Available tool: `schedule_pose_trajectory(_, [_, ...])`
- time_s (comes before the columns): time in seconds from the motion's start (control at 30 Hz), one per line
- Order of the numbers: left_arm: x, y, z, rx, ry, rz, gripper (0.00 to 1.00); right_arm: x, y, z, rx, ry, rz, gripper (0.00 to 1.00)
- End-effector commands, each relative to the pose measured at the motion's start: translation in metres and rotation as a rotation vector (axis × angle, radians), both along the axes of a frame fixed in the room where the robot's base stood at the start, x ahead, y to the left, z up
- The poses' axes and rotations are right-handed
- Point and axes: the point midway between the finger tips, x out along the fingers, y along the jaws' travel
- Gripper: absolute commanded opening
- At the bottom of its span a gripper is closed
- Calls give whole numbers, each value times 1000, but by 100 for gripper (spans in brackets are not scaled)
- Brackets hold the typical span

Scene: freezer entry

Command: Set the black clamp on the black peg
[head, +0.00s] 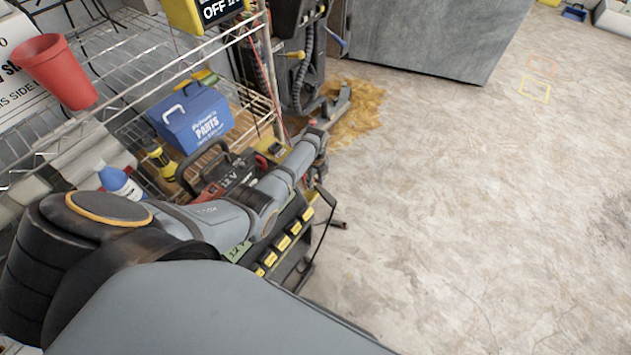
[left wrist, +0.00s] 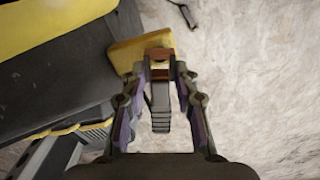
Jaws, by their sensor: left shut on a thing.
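My left gripper (left wrist: 161,72) is shut on a dark clamp (left wrist: 160,108) with a copper-brown end between the fingertips. The clamp is in line with the gripper, beside a yellow block (left wrist: 130,52) at the edge of a black and yellow body. I cannot tell whether clamp and block touch. In the head view my left arm reaches across to the cart's right end, and its gripper (head: 318,150) is small and partly hidden there. I cannot make out the black peg for certain in either view. My right gripper is not in view.
A black rack (head: 290,250) with yellow labels stands below my arm. Open floor is at the right.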

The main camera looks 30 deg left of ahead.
Motion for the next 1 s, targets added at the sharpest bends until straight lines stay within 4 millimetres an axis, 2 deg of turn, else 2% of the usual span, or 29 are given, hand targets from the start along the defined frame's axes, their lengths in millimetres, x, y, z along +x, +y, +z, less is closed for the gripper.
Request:
schedule_pose_trajectory(0.27, [0, 0, -6, 0, -1, 0, 0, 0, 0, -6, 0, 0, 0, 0])
schedule_pose_trajectory(0.6, [0, 0, 2, 0, -1, 0, 0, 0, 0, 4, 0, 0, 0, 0])
schedule_pose_trajectory(1.0, [0, 0, 1, 0, -1, 0, 0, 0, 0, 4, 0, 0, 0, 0])
